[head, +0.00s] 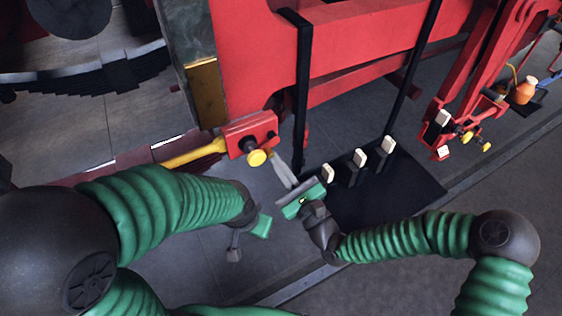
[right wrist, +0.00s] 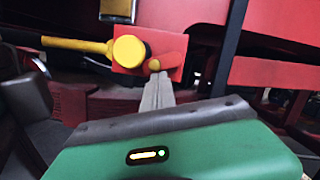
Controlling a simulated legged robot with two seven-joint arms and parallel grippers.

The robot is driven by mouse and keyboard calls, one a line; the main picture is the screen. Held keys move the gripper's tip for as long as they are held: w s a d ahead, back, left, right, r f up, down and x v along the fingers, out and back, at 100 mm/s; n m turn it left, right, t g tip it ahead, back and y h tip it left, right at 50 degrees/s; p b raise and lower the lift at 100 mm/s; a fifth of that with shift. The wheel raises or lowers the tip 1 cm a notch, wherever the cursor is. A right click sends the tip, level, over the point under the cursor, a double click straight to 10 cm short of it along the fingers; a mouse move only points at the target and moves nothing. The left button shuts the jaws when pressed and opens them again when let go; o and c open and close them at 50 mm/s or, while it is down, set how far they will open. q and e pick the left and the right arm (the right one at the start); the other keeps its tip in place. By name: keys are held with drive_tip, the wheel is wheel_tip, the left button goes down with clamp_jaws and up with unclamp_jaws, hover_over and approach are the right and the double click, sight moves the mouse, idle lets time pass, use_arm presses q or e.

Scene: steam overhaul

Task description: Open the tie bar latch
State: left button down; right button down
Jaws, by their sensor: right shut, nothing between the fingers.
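A red block (head: 250,133) with a yellow bar (head: 194,154) running into its left side sits at the locomotive's lower edge. A round yellow knob (head: 257,158) sticks out of its front. The right wrist view shows the red block (right wrist: 176,75), the yellow knob (right wrist: 129,50) and, right of it, a small red lever with a yellow end (right wrist: 154,65). My right gripper (head: 277,158) is shut and empty, its grey fingers pointing at the block just below and right of the knob. In the wrist view its tips overlap the lever's lower end; contact is unclear. My left gripper (head: 250,238) hangs lower left, its fingers unclear.
A black upright post (head: 302,85) stands right of the block. A black plate (head: 395,190) with several pale-topped pedals (head: 360,158) lies to the right. Red linkage with yellow knobs (head: 467,137) and an orange can (head: 524,92) are farther right. Grey floor lies in front.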

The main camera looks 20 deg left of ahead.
drive_tip(key=m, duration=0.2)
drive_tip(key=s+m+t, duration=0.1)
drive_tip(key=shift+a+r+m+h, duration=0.3)
drive_tip(key=shift+r, duration=0.05)
idle(0.4)
